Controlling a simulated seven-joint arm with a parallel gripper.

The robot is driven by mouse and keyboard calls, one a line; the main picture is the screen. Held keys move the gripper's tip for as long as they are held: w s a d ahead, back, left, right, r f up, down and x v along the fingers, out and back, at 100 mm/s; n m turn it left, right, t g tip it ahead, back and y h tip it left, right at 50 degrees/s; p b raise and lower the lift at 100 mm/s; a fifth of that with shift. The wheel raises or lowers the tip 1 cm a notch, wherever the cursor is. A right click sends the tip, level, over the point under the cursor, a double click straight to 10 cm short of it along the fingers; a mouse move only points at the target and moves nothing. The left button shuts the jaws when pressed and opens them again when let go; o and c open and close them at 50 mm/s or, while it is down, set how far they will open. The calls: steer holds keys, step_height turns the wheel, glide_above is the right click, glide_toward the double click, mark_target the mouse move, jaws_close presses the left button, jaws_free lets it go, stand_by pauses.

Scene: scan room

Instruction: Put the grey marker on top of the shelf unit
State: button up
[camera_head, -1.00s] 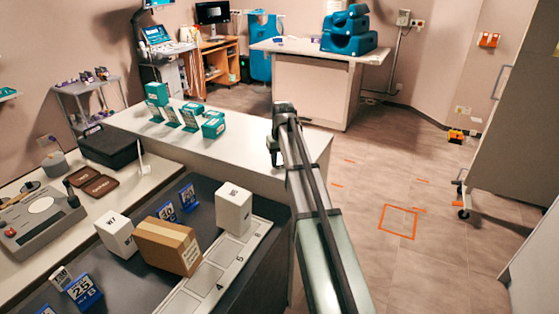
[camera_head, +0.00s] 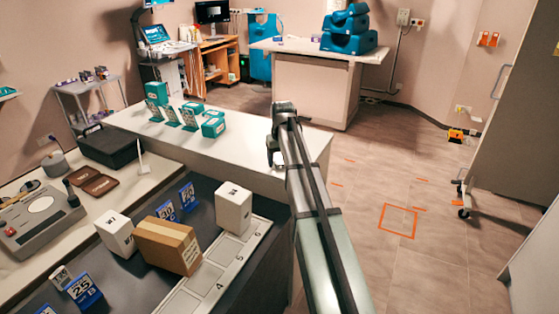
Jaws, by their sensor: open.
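My gripper (camera_head: 274,157) hangs at the end of my arm, over the near right part of the long white counter (camera_head: 250,150). Its jaws are open, small in this view, and nothing shows between them. I cannot make out a marker that is clearly grey. A thin whitish upright object (camera_head: 141,158) stands on the left worktop by the black case, too small to identify. A grey shelf unit (camera_head: 72,90) stands against the left wall, with small dark and purple items on top. A wooden unit with open shelves (camera_head: 213,62) stands farther back.
Teal boxes and cards (camera_head: 213,126) stand on the white counter, left of my gripper. A brown carton (camera_head: 168,245) and white boxes (camera_head: 233,208) sit on the dark surface in front. A black case (camera_head: 108,146) lies left. Open floor (camera_head: 360,200) is right.

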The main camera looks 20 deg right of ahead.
step_height(320, 180, up, 12)
steer(key=s, duration=0.1)
steer(key=shift+s, duration=0.4)
steer(key=shift+f, duration=0.1)
stand_by(0.4)
